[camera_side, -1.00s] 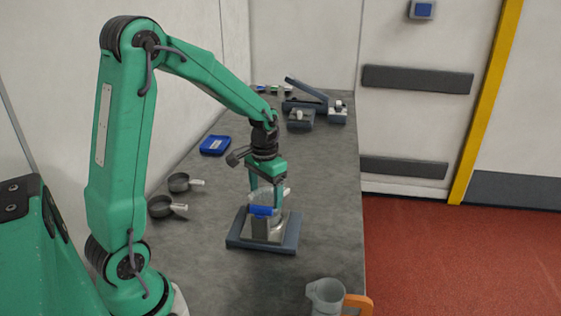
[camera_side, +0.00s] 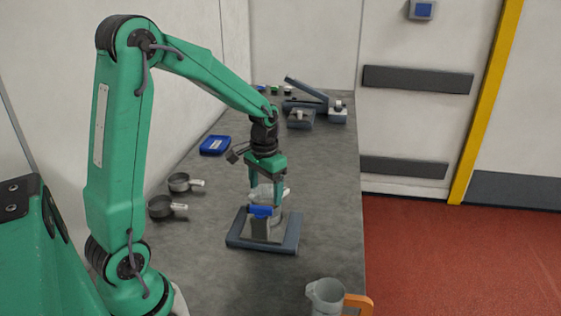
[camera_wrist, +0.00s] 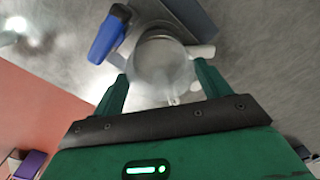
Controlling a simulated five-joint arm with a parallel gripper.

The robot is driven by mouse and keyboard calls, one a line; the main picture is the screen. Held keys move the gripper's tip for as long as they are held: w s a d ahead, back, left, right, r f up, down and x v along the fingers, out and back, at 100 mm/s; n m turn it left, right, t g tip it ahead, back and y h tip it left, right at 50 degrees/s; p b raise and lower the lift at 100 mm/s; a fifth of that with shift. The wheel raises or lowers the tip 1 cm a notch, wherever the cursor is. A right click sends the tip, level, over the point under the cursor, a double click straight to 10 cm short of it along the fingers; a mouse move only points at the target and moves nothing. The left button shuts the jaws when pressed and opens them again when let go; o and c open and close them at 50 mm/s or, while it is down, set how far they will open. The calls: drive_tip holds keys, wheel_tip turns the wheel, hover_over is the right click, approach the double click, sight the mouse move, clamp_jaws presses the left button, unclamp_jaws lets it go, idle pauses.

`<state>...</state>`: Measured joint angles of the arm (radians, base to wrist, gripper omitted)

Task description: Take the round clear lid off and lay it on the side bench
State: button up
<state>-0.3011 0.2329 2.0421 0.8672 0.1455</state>
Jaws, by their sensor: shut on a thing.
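The round clear lid (camera_side: 264,193) is between the two fingers of my gripper (camera_side: 265,199), over a small metal vessel (camera_side: 264,229). In the wrist view the lid (camera_wrist: 160,66) shows as a pale see-through disc, with a finger of my gripper (camera_wrist: 158,84) on either side. My gripper is shut on it. A blue-tipped part (camera_side: 261,211) stands at the front of the vessel, and also shows in the wrist view (camera_wrist: 108,35). I cannot tell whether the lid still touches the vessel. The vessel stands on a dark grey base plate (camera_side: 238,238).
The grey bench (camera_side: 215,265) has free room around the base. A clear jug (camera_side: 324,296) with an orange handle stands front right. Grey equipment (camera_side: 301,118) stands at the back.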

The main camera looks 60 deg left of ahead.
drive_tip(key=shift+r, duration=0.15)
drive_tip(key=shift+r, duration=1.15)
drive_tip(key=w+d+f, duration=0.2)
drive_tip(key=w+d, duration=1.4)
drive_tip(key=w+a+f, duration=0.1)
drive_tip(key=a+f, duration=0.1)
drive_tip(key=a, duration=0.1)
drive_tip(key=w+a+f, duration=0.2)
drive_tip(key=a+f, duration=0.1)
drive_tip(key=a, duration=0.1)
drive_tip(key=w+a+f, duration=0.1)
drive_tip(key=a+f, duration=0.1)
drive_tip(key=a, duration=0.2)
drive_tip(key=shift+w+f, duration=0.2)
drive_tip(key=shift+f, duration=0.1)
